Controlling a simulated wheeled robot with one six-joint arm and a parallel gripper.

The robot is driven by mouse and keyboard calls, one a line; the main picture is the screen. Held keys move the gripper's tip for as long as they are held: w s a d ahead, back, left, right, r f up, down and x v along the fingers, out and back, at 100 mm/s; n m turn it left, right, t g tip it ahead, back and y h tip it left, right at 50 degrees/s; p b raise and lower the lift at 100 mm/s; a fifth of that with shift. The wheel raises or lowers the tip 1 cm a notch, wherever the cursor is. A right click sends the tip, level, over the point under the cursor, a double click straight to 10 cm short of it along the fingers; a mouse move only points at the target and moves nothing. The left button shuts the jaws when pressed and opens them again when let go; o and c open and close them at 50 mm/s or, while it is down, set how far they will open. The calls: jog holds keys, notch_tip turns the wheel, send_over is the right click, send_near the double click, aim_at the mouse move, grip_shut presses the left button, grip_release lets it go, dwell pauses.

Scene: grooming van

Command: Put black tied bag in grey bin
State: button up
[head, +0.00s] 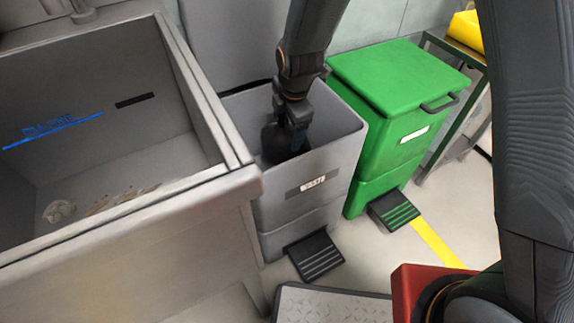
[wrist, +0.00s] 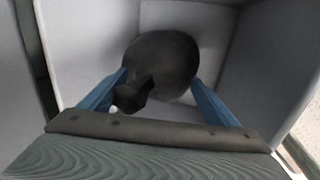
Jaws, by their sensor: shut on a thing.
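The black tied bag (wrist: 168,62) is between the two blue fingers of my gripper (wrist: 152,88) in the wrist view, with its knot towards the palm. My gripper is shut on it. In the head view the bag (head: 272,142) shows as a dark shape beside my gripper (head: 292,145), inside the open mouth of the grey bin (head: 345,150). The grey bin has a label on its front and a black pedal. Its pale inner walls (wrist: 85,45) surround the bag in the wrist view. The lower part of the bag is hidden by the bin's front wall in the head view.
A green bin (head: 395,80) with a shut lid stands right of the grey bin. A grey tub (head: 190,185) with high walls is on the left. A yellow item (head: 466,28) sits on a rack at the back right. A ridged plate (head: 330,305) lies in front.

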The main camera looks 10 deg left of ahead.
notch_tip(320, 180, down, 8)
jog(key=shift+f+b, duration=0.15)
jog(key=shift+b, duration=0.55)
jog(key=shift+f, duration=0.1)
jog(key=shift+f+b, duration=0.4)
jog(key=o, duration=2)
jog(key=shift+r+p, duration=0.5)
jog(key=shift+r, duration=0.1)
jog(key=p+v, duration=0.2)
jog(key=v, duration=0.9)
jog(key=shift+s+r, duration=0.1)
jog(key=shift+r, duration=0.3)
